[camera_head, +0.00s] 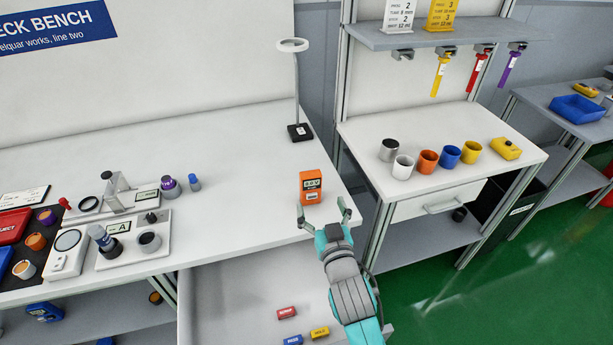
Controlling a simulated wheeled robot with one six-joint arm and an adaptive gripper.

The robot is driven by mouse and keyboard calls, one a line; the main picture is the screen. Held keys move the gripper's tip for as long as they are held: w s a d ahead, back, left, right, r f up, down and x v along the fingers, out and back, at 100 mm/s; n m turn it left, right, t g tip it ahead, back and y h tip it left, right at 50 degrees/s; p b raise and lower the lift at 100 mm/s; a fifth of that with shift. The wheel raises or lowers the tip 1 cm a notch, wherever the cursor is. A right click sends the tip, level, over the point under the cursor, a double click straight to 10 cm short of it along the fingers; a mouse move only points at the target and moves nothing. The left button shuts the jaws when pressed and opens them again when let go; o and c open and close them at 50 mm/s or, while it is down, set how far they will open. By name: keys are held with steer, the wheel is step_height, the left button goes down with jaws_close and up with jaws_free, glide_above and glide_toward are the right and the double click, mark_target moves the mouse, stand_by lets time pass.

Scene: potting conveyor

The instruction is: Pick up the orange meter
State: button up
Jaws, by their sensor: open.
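The orange meter (311,186) stands upright on the white bench near its right front corner, with a dark display on its face. My gripper (323,213) is open and empty. Its two fingers spread on the near side of the meter, just in front of it and slightly to the right. Whether the fingertips touch the meter cannot be told from this view.
A ring lamp (299,130) stands behind the meter. The bench left of the meter is clear up to a purple-topped item (170,187) and test devices. Several cups, including an orange cup (428,161), stand on the right bench. Small coloured blocks lie below.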

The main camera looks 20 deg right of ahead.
mark_target(312, 178)
steer(key=w, duration=0.7)
steer(key=w+d, duration=0.1)
steer(key=w, duration=0.3)
steer(key=shift+w, duration=0.25)
jaws_close()
steer(key=shift+r, duration=0.1)
